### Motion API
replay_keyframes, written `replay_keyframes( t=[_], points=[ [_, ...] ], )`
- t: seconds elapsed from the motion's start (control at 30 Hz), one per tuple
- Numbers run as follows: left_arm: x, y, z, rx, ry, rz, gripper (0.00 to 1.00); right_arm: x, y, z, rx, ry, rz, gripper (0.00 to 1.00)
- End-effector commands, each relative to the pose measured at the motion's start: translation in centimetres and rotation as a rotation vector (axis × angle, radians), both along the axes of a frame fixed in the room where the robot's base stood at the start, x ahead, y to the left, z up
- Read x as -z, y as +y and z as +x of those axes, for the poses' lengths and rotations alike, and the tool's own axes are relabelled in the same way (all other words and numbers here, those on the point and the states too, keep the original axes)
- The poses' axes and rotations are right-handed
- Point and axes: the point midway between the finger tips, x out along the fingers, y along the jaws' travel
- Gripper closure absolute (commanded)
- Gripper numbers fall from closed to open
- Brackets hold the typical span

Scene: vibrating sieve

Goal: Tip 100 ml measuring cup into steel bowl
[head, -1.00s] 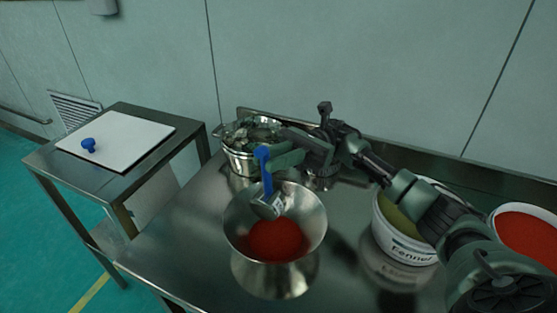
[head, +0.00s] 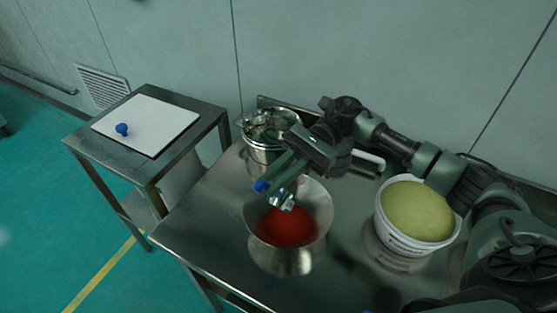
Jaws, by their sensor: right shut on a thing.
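The steel bowl (head: 286,262) stands on the steel table and holds red powder. My right gripper (head: 268,188) is above the bowl's far left rim, shut on the blue handle of the measuring cup. The small steel measuring cup (head: 283,201) hangs over the bowl's opening, above the red powder, and looks tilted. Its inside is too small to tell. Most of the handle is hidden by the fingers. My left gripper is not in view.
A steel pot (head: 262,146) with metal pieces stands behind the bowl. A white bucket (head: 402,243) of yellow-green powder stands to the right. On the left, a side table bears a white board (head: 150,122) with a blue-handled object (head: 122,129).

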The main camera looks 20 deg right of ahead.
Motion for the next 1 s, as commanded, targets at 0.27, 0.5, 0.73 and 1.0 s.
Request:
replay_keyframes(
  t=[0.27,0.5,0.73,1.0],
  points=[
    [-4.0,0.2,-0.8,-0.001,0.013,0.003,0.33,-0.3,1.0,-0.7,-0.001,-0.062,-0.108,1.00],
    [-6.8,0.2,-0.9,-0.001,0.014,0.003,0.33,0.1,1.9,-1.2,-0.002,-0.114,-0.194,1.00],
    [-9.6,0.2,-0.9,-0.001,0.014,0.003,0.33,0.4,2.7,-1.7,-0.001,-0.162,-0.273,1.00],
    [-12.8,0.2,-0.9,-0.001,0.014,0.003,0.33,0.7,3.7,-2.2,-0.002,-0.215,-0.363,1.00]
  ],
)
